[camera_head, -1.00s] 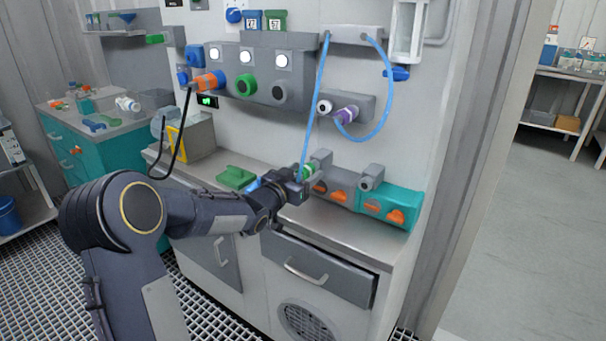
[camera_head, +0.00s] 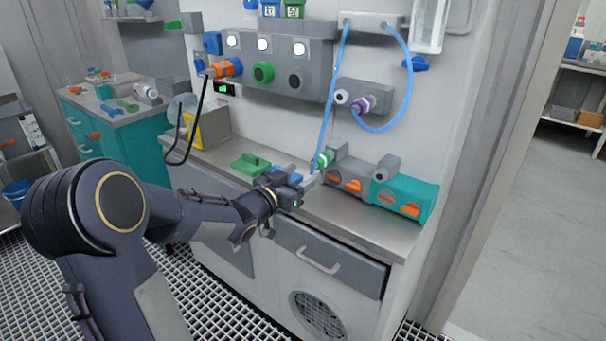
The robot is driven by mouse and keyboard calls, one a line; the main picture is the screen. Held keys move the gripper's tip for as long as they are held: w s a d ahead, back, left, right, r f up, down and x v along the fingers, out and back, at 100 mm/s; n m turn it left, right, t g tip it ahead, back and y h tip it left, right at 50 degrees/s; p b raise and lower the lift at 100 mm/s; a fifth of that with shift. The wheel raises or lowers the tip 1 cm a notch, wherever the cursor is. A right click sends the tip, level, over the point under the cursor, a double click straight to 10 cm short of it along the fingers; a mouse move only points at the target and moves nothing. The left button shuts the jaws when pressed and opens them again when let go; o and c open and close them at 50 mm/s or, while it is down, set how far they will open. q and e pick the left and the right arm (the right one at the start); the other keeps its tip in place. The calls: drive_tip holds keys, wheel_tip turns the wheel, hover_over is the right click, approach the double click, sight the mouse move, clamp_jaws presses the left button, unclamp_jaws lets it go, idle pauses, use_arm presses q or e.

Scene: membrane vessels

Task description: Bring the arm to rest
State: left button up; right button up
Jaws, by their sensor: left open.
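My left arm comes in from the lower left and reaches to the front of the steel counter (camera_head: 350,222). My left gripper (camera_head: 306,187) is at its end, above the counter's front part, open with nothing seen between its fingers. Just behind it, a green-ringed connector (camera_head: 321,161) sits at the left end of a grey and teal block (camera_head: 402,196) with orange knobs. A blue tube (camera_head: 331,100) runs from the upper wall bracket down to near that connector; its lower end is too small to tell exactly. My right gripper is not in view.
A green tray piece (camera_head: 250,163) and a yellow-sided box (camera_head: 208,127) stand on the counter to the left. A wall panel (camera_head: 285,72) with coloured ports hangs above. A drawer handle (camera_head: 318,262) juts out below the counter. The grated floor in front is clear.

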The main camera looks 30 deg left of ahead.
use_arm(q)
drive_tip(key=shift+s+r, duration=0.15)
drive_tip(key=shift+s, duration=0.05)
drive_tip(key=s+d+f+n+g+h, duration=0.1)
drive_tip(key=s+d+f+g, duration=0.25)
drive_tip(key=s+d, duration=0.45)
drive_tip(key=s+d+f+n+g+h, duration=0.1)
drive_tip(key=s+d+f+g, duration=0.3)
drive_tip(key=s, duration=0.8)
drive_tip(key=s+d+f+n+g, duration=0.1)
drive_tip(key=s+d+g, duration=0.4)
drive_tip(key=s, duration=0.5)
wheel_tip(320, 180, up, 17)
drive_tip(key=p, duration=1.7)
drive_tip(key=shift+s+d+r+m+h, duration=0.2)
drive_tip(key=shift+s+m+h, duration=0.1)
drive_tip(key=shift+s, duration=0.05)
